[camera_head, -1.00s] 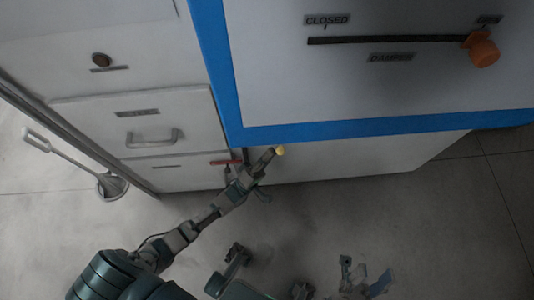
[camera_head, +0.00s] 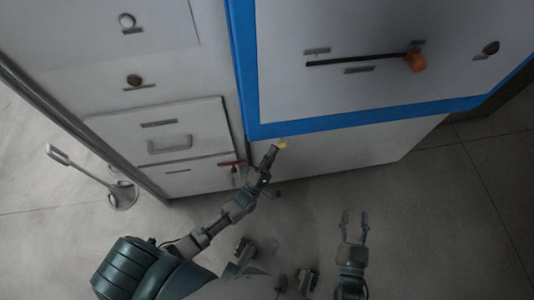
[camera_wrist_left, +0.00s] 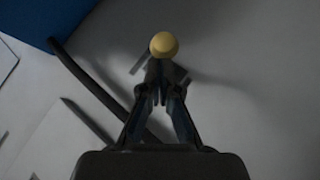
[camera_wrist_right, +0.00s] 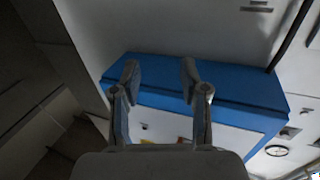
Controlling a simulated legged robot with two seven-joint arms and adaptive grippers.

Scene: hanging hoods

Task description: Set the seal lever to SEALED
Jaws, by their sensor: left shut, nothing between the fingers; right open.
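A lever with a yellow round knob (camera_head: 282,144) shows low on the cabinet front, under the blue-edged hood. The knob also shows in the left wrist view (camera_wrist_left: 164,45). My left gripper (camera_head: 273,154) is shut and empty, with its fingertips right by the knob. In the left wrist view its closed fingers (camera_wrist_left: 156,88) are just below the knob and hide most of the lever's stem. I cannot tell whether they touch it. No SEALED marking is readable. My right gripper (camera_head: 354,216) is open and empty, over the floor to the right; its fingers also show in the right wrist view (camera_wrist_right: 160,73).
The hood panel has a slot with an orange knob (camera_head: 415,61) at its right end and a dark round knob (camera_head: 491,48). A red handle (camera_head: 232,163) is left of my left gripper. A drawer handle (camera_head: 169,144) and a floor-standing metal object (camera_head: 122,194) are further left.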

